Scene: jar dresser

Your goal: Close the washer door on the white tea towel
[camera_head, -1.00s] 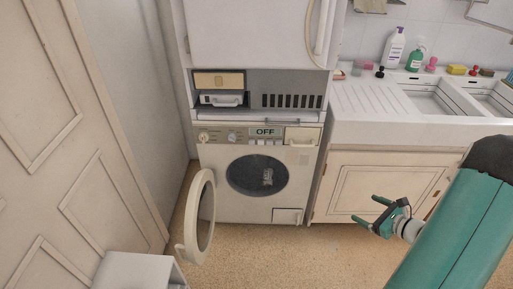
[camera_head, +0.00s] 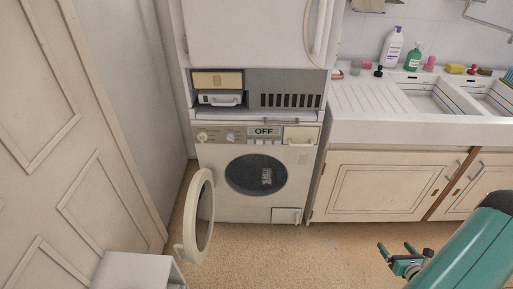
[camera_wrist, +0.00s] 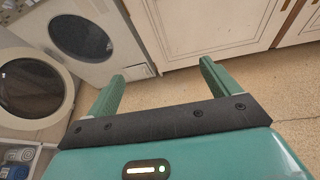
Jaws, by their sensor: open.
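The washer (camera_head: 230,205) stands under the white upper unit, with a panel reading OFF. Its round door (camera_head: 207,215) is swung wide open to the left, and in the wrist view the door (camera_wrist: 36,88) shows at the left edge. The drum opening (camera_wrist: 80,37) also shows in the wrist view, where I cannot make out the towel. My gripper (camera_head: 396,248) is open and empty, low and well to the right of the door, touching nothing.
A cream panelled door (camera_head: 60,150) stands at the left, and a white box (camera_head: 135,270) sits at the front left, close to the washer door. Cabinets (camera_head: 380,185) under the sink line the right. The floor (camera_head: 300,255) before the washer is clear.

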